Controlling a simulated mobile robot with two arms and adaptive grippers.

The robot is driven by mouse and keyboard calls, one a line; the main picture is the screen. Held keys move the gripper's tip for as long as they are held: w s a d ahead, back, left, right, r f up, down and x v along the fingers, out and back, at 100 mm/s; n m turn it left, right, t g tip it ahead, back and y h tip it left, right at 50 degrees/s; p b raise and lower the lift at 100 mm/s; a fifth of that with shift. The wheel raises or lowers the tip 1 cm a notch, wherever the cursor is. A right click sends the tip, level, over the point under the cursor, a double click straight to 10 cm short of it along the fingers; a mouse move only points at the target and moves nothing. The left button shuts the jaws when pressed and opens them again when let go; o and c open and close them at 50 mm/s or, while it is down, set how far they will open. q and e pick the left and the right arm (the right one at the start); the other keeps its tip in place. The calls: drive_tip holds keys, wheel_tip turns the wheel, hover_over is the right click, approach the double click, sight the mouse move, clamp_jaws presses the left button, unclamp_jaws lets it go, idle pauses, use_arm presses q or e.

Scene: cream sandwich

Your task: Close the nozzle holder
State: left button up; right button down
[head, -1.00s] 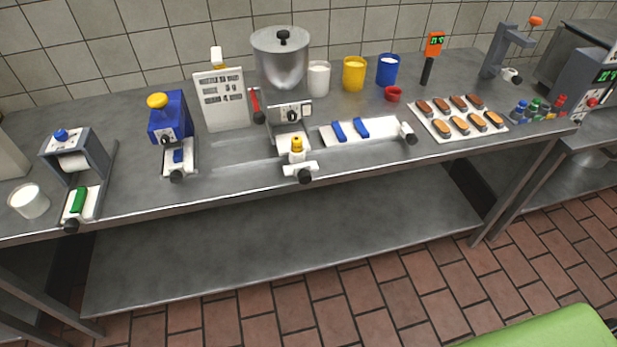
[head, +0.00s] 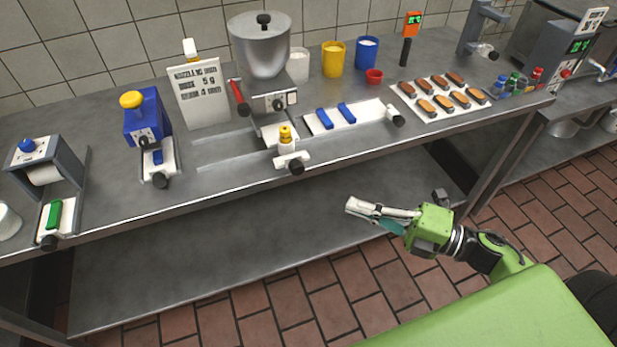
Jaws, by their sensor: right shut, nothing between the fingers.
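A small white holder (head: 291,160) with a dark round knob and a yellow nozzle (head: 286,135) upright in it sits near the front edge of the steel table. It stands in front of the dispenser, which has a steel hopper (head: 258,53) and a panel with a dial; it looks slid out toward me. My right gripper (head: 362,208) is shut and empty, in front of the table and to the right of the holder, apart from it. It points left in the picture. My left gripper is not in view.
A white tray (head: 365,117) with two blue handles lies right of the holder. Several filled pastries on a tray (head: 466,111) stand further right. A blue machine (head: 148,116) and a grey machine (head: 46,165) stand left. The steel table (head: 110,195) has bare room left of the holder.

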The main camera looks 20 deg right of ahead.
sight(293, 173)
drive_tip(key=shift+w+a+p, duration=0.5)
drive_tip(key=shift+w+a, duration=0.6)
drive_tip(key=shift+w, duration=0.65)
drive_tip(key=shift+w+a+p, duration=0.55)
drive_tip(key=shift+w+a, duration=0.6)
drive_tip(key=shift+w, duration=0.55)
drive_tip(key=shift+w+a+p, duration=0.5)
drive_tip(key=shift+w+a, duration=0.6)
drive_tip(key=shift+w, duration=0.65)
